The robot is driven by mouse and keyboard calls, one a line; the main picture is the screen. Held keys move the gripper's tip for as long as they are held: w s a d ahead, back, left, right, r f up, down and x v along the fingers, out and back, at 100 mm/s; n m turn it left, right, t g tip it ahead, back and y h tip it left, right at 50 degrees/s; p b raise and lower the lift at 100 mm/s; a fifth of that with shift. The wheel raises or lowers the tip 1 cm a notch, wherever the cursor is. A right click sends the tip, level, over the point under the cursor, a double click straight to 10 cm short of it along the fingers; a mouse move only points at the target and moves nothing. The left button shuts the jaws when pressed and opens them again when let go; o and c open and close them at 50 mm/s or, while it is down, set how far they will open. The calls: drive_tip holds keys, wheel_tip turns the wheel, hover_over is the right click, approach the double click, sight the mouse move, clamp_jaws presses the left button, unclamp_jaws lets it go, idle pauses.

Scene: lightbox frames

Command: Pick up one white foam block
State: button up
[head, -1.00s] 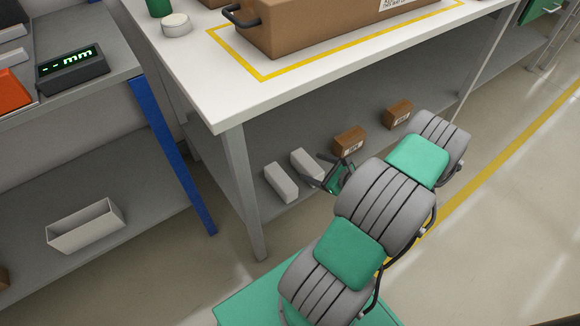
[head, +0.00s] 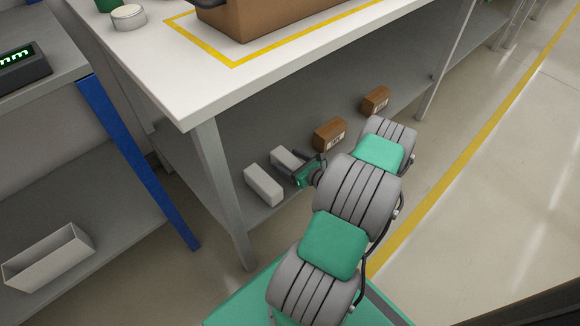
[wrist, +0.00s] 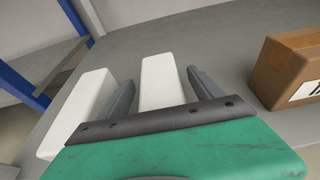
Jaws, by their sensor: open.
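Two white foam blocks lie side by side on the grey lower shelf under the white table. The left foam block (head: 263,186) is clear of my gripper and also shows in the wrist view (wrist: 82,112). The right foam block (head: 285,160) is at my gripper (head: 302,168). In the wrist view my gripper (wrist: 163,84) is open, with the right block (wrist: 161,80) between its two dark fingers, a gap showing on the right side. Whether the fingers touch the block I cannot tell.
Two brown cartons (head: 330,134) (head: 376,101) stand to the right on the lower shelf (head: 240,150); the nearer one also shows in the wrist view (wrist: 290,68). A table leg (head: 222,195) stands left of the blocks. The white tabletop (head: 185,95) overhangs the shelf.

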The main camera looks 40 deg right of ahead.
drive_tip(key=shift+c, duration=0.4)
drive_tip(key=c, duration=1.3)
drive_tip(key=shift+r, duration=0.1)
